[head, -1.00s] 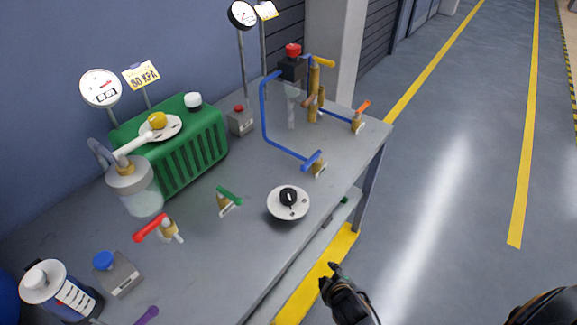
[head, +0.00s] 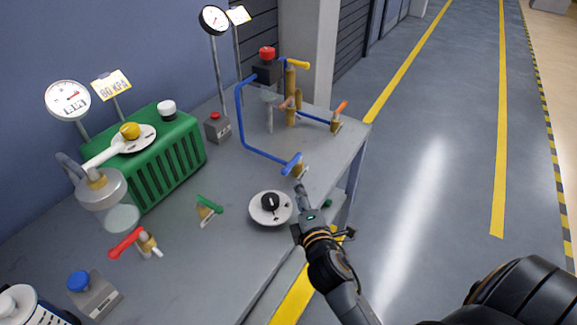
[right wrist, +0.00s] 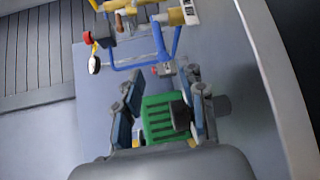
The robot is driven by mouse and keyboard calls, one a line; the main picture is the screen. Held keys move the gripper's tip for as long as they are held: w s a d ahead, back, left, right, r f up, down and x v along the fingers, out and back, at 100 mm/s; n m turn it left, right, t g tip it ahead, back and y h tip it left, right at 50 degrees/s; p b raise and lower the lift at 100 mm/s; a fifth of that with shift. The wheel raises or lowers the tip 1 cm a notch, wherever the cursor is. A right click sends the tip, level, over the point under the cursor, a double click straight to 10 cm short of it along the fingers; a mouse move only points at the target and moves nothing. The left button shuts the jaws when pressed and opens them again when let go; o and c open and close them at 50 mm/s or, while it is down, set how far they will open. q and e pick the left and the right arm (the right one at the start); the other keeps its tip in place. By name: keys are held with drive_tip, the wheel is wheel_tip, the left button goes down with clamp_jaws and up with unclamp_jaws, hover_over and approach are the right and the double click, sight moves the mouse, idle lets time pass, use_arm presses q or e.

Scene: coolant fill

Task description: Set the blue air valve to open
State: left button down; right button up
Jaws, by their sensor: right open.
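The blue air valve (head: 292,163) has a blue lever on a brass body, at the lower end of the blue pipe (head: 240,110) near the bench's right edge. Its lever slants up to the right in the head view. My right gripper (head: 302,191) is just below and in front of this valve, its fingers pointing toward it, with a small gap seeming to remain. In the right wrist view the open fingers (right wrist: 162,108) have nothing clearly held between them. My left gripper is not in view.
A white dial with a black knob (head: 270,207) lies left of my right gripper. A green-handled valve (head: 209,208), a red-handled valve (head: 130,243) and an orange-handled valve (head: 339,112) stand on the grey bench (head: 185,275). The green unit (head: 165,165) is at the back.

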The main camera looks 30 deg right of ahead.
sight(290, 169)
drive_tip(key=p+x, duration=0.1)
drive_tip(key=x, duration=1.2)
drive_tip(key=shift+c, duration=0.2)
clamp_jaws()
